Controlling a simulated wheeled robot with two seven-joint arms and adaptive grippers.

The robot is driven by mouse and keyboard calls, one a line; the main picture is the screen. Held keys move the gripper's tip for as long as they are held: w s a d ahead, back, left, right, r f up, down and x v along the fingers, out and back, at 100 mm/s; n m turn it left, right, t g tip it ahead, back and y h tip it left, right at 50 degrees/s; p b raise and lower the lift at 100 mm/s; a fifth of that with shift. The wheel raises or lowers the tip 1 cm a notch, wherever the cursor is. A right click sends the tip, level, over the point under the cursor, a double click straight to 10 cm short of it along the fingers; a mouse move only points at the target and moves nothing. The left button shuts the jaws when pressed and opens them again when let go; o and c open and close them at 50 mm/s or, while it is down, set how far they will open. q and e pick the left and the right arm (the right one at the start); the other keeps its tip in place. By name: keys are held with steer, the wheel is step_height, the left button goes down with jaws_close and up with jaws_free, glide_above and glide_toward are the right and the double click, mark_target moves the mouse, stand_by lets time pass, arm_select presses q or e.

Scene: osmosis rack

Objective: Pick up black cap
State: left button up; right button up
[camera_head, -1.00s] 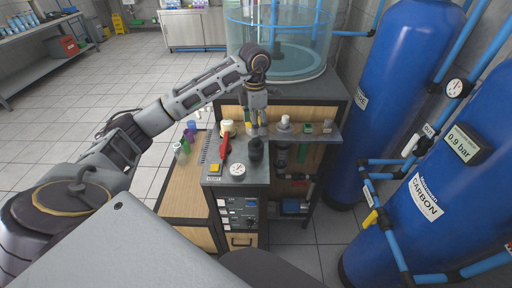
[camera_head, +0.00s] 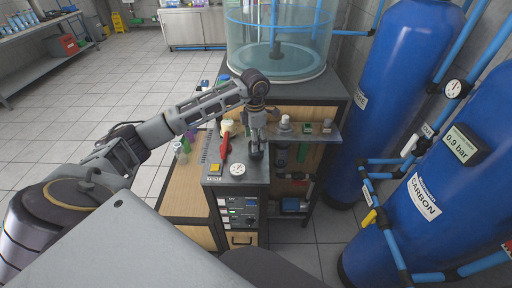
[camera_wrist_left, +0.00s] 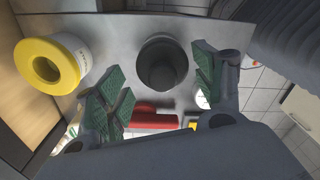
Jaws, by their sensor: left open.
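The black cap (camera_head: 256,154) stands on the grey top of the rack in the head view, partly hidden by my left gripper. In the left wrist view the cap (camera_wrist_left: 162,66) is a dark round cup shape seen from above. My left gripper (camera_head: 257,138) is over the cap. Its green-padded fingers (camera_wrist_left: 158,88) are open, one on each side of the cap, with visible gaps. The cap is not gripped. My right gripper is not in view.
A red handle (camera_head: 225,146) and a white gauge (camera_head: 238,169) are close to the cap. A yellow-and-white roll (camera_wrist_left: 50,66) is beside it in the wrist view. A clear tank (camera_head: 278,40) stands behind. Blue cylinders (camera_head: 385,100) stand at right.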

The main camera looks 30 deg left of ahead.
arm_select(q)
steer(key=shift+f, duration=0.15)
steer(key=shift+d+f+p, duration=0.15)
steer(key=shift+f+p, duration=0.5)
steer(key=shift+f, duration=1.8)
steer(key=c, duration=0.8)
steer(key=shift+r, duration=0.15)
steer(key=shift+r+b, duration=0.75)
steer(key=shift+r, duration=4.1)
steer(key=shift+r, duration=0.1)
